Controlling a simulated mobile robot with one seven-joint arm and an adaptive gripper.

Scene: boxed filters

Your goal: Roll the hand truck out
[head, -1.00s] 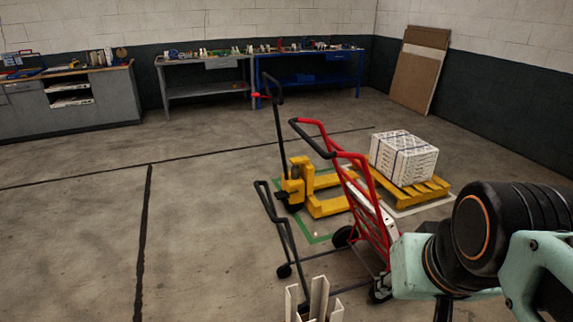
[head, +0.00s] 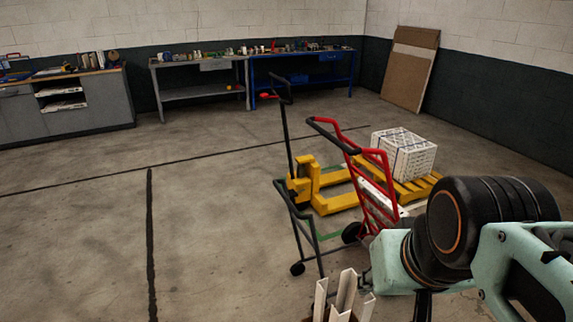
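The red hand truck (head: 376,187) stands right of centre in the head view, upright or slightly tilted, with black handle grips at the top and a black wheel (head: 353,232) low on its left. A whitish item shows behind its red bars; I cannot tell if it rests on the truck. My arm covers the truck's lower right part.
A dark-framed cart (head: 299,228) stands just left of the truck. A yellow pallet jack (head: 309,184) and a pallet (head: 418,189) with a white boxed stack (head: 403,153) are behind. The floor at left (head: 75,245) is clear.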

